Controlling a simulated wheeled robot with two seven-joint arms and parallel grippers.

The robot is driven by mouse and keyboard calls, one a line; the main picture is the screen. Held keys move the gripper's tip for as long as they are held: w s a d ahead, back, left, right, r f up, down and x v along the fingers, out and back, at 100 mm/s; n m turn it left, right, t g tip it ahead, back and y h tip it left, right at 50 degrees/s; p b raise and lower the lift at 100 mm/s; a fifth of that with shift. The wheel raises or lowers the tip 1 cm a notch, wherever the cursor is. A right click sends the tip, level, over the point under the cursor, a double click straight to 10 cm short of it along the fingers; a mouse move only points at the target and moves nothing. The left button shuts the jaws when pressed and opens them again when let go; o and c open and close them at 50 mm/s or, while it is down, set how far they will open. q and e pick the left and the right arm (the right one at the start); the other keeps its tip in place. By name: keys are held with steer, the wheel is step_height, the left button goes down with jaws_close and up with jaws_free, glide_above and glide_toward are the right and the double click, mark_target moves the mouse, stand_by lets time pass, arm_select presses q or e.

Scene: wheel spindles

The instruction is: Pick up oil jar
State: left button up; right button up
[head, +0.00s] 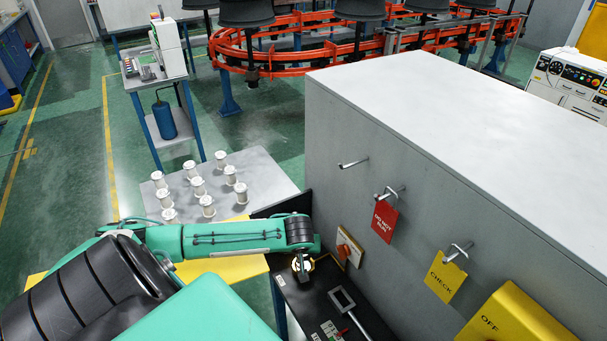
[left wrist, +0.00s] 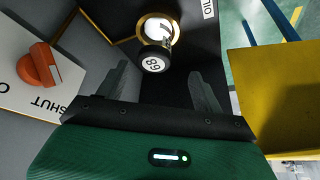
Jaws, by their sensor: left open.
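The oil jar (left wrist: 153,62), as I take it, shows in the left wrist view as a small pale vessel with a black round end marked with a number. It is at a yellow ring on a black surface beside an "OIL" label. My left gripper (left wrist: 160,78) is open, with its fingers on either side of the jar's near end; I see no contact. In the head view my left gripper (head: 303,274) points down over the black shelf (head: 315,296), against the grey cabinet, and mostly hides the jar. My right gripper is not in view.
The grey cabinet (head: 440,130) rises close on the right, with pegs, a red tag (head: 384,220) and a yellow tag (head: 446,282). An orange knob (left wrist: 41,66) is close to the gripper. A square-framed tool (head: 343,301) lies on the shelf. White spools (head: 198,187) stand on a grey table.

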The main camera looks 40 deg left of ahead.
arm_select(q)
steer(key=x, duration=0.2)
steer(key=shift+w+f, duration=0.2)
steer(key=shift+f, duration=0.1)
steer(key=shift+w+d+p+x, duration=0.1)
steer(key=shift+p+x, duration=0.5)
steer(key=shift+x, duration=0.5)
steer(key=shift+w+d+p+x, duration=0.15)
steer(key=shift+p+x, duration=0.45)
steer(key=shift+x, duration=0.5)
steer(key=shift+a+f, duration=0.15)
steer(key=shift+f, duration=0.25)
steer(key=shift+c, duration=0.2)
steer(key=c, duration=1.1)
